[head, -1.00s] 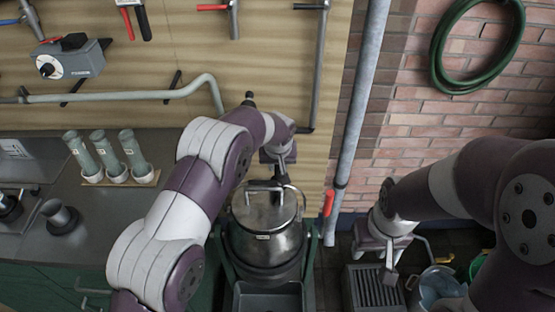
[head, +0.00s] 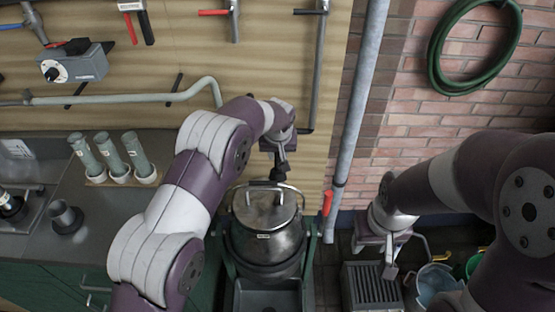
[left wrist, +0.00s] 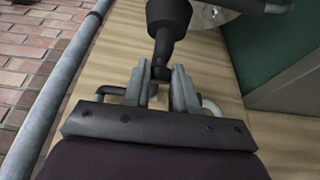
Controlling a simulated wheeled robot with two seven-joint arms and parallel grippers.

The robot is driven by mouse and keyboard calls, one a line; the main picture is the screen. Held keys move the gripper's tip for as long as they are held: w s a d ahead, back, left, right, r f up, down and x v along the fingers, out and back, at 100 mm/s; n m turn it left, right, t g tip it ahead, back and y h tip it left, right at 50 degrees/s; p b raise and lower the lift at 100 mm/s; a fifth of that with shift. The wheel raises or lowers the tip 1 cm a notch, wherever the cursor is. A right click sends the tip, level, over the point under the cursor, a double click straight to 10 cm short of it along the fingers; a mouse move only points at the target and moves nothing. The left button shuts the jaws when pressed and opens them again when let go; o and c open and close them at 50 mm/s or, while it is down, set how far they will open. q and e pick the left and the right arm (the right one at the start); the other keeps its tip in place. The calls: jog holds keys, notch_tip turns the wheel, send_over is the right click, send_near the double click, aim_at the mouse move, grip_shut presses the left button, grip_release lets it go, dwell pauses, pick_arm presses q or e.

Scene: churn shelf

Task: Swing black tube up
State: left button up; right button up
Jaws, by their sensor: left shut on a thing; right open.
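The black tube shows in the left wrist view (left wrist: 168,28); its narrow end sits between the two fingers of my left gripper (left wrist: 160,88), which is shut on it. In the head view the left gripper (head: 278,150) is above the metal churn (head: 265,245), with the dark tube (head: 279,172) just under it, near the lid handle. Whether the tube's other end touches the lid is hard to tell. My right gripper (head: 390,268) is open and empty over a dark ribbed box at the lower right.
The ribbed box (head: 372,290) and buckets (head: 437,282) stand on the floor at right. A grey vertical pipe (head: 352,120) runs beside the wooden tool board. Several tubes in white cups (head: 112,160) stand on the left counter. A green hose (head: 440,70) hangs on the brick wall.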

pick_arm(q)
jog(key=shift+w+r, duration=0.15)
jog(key=shift+r, duration=0.2)
jog(key=shift+w+r+p, duration=0.4)
jog(key=shift+r+p, duration=0.15)
jog(key=shift+r, duration=0.15)
jog(key=shift+w+r+p, duration=0.4)
jog(key=shift+r+p, duration=0.15)
jog(key=shift+r, duration=0.2)
jog(key=shift+w+r+p, duration=0.25)
jog(key=shift+r+p, duration=0.25)
jog(key=shift+w+r+p, duration=0.7)
jog(key=shift+w+p, duration=0.05)
